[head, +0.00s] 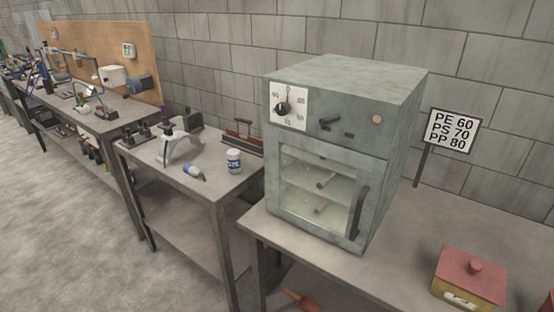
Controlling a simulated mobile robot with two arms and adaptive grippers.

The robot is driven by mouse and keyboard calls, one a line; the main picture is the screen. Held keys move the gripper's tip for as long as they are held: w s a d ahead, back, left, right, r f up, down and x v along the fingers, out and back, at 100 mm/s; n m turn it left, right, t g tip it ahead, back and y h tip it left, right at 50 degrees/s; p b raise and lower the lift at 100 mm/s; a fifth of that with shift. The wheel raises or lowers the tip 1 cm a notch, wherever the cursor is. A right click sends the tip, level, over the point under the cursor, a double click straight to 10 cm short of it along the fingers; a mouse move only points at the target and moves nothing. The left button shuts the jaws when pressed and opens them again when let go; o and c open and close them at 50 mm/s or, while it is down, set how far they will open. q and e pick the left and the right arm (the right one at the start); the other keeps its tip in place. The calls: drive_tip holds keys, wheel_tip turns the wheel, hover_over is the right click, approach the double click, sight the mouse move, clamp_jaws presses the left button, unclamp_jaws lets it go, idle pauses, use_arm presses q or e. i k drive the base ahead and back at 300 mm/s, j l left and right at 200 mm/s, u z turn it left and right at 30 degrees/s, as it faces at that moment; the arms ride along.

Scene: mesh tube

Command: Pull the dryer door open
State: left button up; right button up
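The dryer (405,130) is a grey-green metal box standing on a table in the middle right of the head view. Its door (281,214) is shut, with a window showing racks inside. A dark vertical handle (357,210) is on the right side of the door. Above the door are a white temperature dial (287,107) with a black knob, a dark lever (330,120) and a small round light (377,119). Neither of my grippers shows in this view.
The dryer's table (400,262) carries a yellow box with a red lid (471,272) at right. A sign (453,131) reads PE 60, PS 70, PP 80. A lower side table (195,181) at left holds a white jar (234,161) and tools. Open floor (70,225) lies at left.

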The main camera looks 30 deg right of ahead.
sight(370, 174)
drive_tip(key=z, duration=1.1)
